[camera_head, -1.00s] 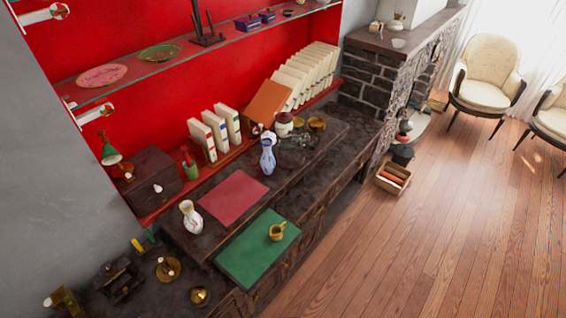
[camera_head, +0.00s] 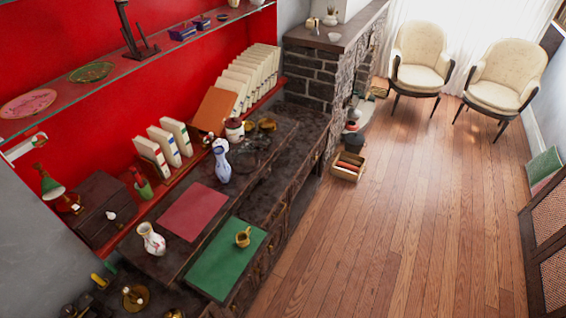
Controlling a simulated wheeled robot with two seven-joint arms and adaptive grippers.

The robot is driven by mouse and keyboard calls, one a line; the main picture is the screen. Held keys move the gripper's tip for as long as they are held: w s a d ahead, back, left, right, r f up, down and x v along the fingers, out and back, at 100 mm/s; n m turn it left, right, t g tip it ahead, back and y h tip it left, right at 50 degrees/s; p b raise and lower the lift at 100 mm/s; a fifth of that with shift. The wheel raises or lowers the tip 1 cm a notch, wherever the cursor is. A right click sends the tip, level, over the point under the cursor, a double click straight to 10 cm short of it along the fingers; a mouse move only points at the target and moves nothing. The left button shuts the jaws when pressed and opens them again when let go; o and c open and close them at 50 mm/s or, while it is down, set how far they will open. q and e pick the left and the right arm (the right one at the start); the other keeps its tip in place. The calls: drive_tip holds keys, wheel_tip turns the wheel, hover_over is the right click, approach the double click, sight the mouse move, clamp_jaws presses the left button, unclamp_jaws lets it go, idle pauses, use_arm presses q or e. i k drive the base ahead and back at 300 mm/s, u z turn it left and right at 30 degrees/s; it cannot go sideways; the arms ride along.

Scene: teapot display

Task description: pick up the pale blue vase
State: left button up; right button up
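The pale blue vase (camera_head: 221,161) stands upright on the dark cabinet's raised top, behind the red mat (camera_head: 195,211) and in front of the shelf of books. It has a narrow neck and darker blue markings near its top. A second vase, white with reddish marks (camera_head: 151,239), stands at the near left of the red mat. Neither of my grippers shows in the head view.
A green mat (camera_head: 228,262) holding a small golden jug (camera_head: 242,237) lies on the lower cabinet top. A lidded jar (camera_head: 234,130) stands behind the pale blue vase. A glass shelf (camera_head: 120,84) overhangs the back. The wooden floor (camera_head: 400,230) at right is largely clear.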

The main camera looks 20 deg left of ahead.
sight(223, 171)
drive_tip(key=z, duration=0.25)
drive_tip(key=i, duration=1.7)
drive_tip(key=u, duration=3.7)
